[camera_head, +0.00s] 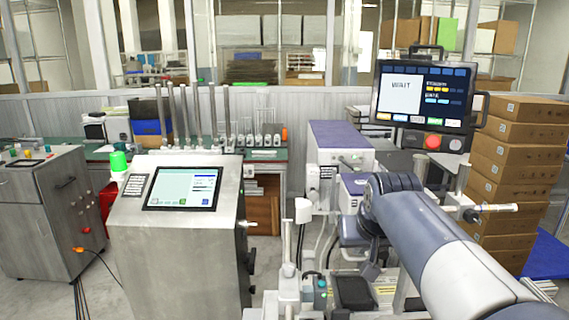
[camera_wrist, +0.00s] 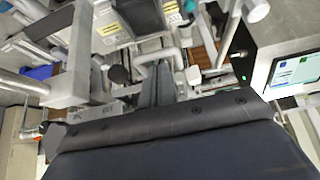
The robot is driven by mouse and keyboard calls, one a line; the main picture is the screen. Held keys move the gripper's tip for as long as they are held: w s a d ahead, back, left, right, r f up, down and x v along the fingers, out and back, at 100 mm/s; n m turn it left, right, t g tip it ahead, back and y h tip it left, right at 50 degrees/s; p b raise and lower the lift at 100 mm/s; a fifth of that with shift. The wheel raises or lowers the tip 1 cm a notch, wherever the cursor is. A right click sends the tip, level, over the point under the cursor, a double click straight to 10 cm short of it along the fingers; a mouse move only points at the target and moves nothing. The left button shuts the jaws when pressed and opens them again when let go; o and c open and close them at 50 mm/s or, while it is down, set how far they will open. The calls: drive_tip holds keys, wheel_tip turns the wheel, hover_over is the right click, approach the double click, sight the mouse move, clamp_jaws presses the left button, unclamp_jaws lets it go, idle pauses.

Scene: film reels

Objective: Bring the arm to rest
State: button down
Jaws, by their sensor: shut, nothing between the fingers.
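My arm (camera_head: 425,235) reaches in from the lower right of the head view and bends at a dark joint near the machine in the middle. My gripper's tip is not clear in the head view. In the wrist view my gripper (camera_wrist: 156,88) shows as two dark narrow fingers close together beyond the dark wrist body, shut and empty. They point toward machine parts and metal posts. No film reel can be made out in either view.
A steel cabinet with a screen (camera_head: 182,188) stands left of the arm. A monitor reading WAIT (camera_head: 422,97) hangs above the arm. A white and purple machine (camera_head: 340,150) is behind it. Stacked cardboard boxes (camera_head: 515,165) stand at right. Bare floor shows at lower left.

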drive_tip(key=shift+s+f+b, duration=0.1)
drive_tip(key=shift+f+b, duration=0.3)
drive_tip(key=shift+f, duration=0.5)
drive_tip(key=s+r+p, duration=0.2)
drive_tip(key=r+p, duration=0.2)
drive_tip(key=r, duration=0.8)
drive_tip(key=s+r+p, duration=0.1)
drive_tip(key=r+p, duration=0.4)
drive_tip(key=r, duration=0.7)
drive_tip(key=shift+s+r, duration=0.4)
drive_tip(key=shift+d+f, duration=0.1)
